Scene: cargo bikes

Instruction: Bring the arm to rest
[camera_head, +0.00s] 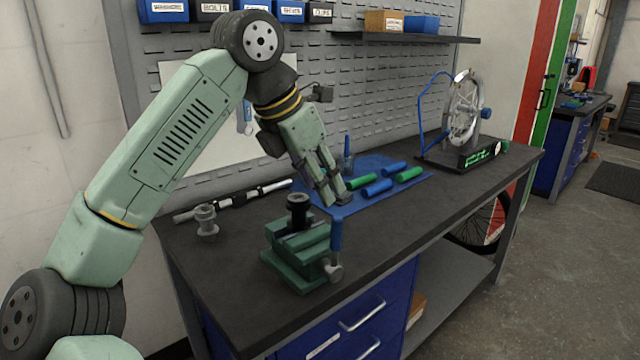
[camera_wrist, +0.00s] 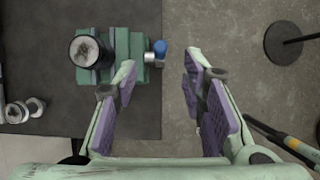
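My green arm reaches in from the left over the workbench (camera_head: 400,225). My gripper (camera_head: 335,183) points down above the bench, behind and above the green vise (camera_head: 290,262). In the wrist view my gripper (camera_wrist: 160,76) has its two purple-padded fingers spread apart, with nothing between them. The vise (camera_wrist: 122,42) also shows there, beyond the left finger. A black cylinder (camera_head: 298,210) stands upright at the vise; the wrist view shows its round top (camera_wrist: 90,50).
A blue mat (camera_head: 350,208) holds several green and blue grips. A wheel on a truing stand (camera_head: 465,155) is at the bench's far right. Metal fittings (camera_head: 206,222) and a silver-black tube (camera_head: 235,201) lie at left. A pegboard wall (camera_head: 350,95) stands behind.

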